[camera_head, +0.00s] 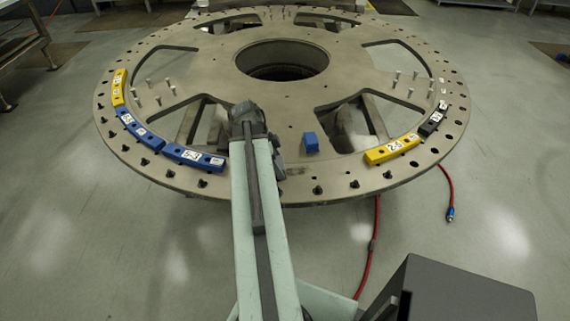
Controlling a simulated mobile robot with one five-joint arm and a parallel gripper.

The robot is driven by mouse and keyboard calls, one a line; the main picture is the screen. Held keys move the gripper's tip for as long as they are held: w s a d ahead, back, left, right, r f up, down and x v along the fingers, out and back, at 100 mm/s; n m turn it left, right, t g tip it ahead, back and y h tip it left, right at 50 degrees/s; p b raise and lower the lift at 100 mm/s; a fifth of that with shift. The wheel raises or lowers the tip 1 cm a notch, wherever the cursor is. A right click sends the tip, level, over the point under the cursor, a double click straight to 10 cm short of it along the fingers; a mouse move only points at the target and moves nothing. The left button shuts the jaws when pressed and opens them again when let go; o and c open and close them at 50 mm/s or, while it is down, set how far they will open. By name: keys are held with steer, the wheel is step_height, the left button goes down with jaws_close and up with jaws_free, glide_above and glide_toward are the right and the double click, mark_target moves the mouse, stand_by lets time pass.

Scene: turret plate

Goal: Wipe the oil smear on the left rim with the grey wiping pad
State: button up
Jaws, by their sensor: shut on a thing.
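My arm reaches from the bottom of the picture up to the near side of the plate. My gripper (279,166) shows only as a dark grey part just right of the arm, over the near rim. The arm hides most of it. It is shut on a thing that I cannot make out. I do not see the grey wiping pad clearly anywhere. The left rim of the round turret plate (106,128) is in view, with yellow and blue blocks along it. I cannot make out an oil smear there.
Blue blocks (194,158) and a yellow block (118,88) line the left rim. A yellow block (391,149) and a black block (433,120) lie on the right rim. A small blue block (310,143) stands near the middle front. Upright pins and open cutouts break up the plate. A red hose (447,185) lies on the floor at right.

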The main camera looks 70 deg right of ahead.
steer(key=shift+r, duration=0.1)
step_height(320, 180, up, 6)
steer(key=p, duration=0.6)
step_height(320, 180, up, 3)
steer(key=p, duration=0.3)
steer(key=shift+r, duration=0.1)
steer(key=shift+s, duration=0.15)
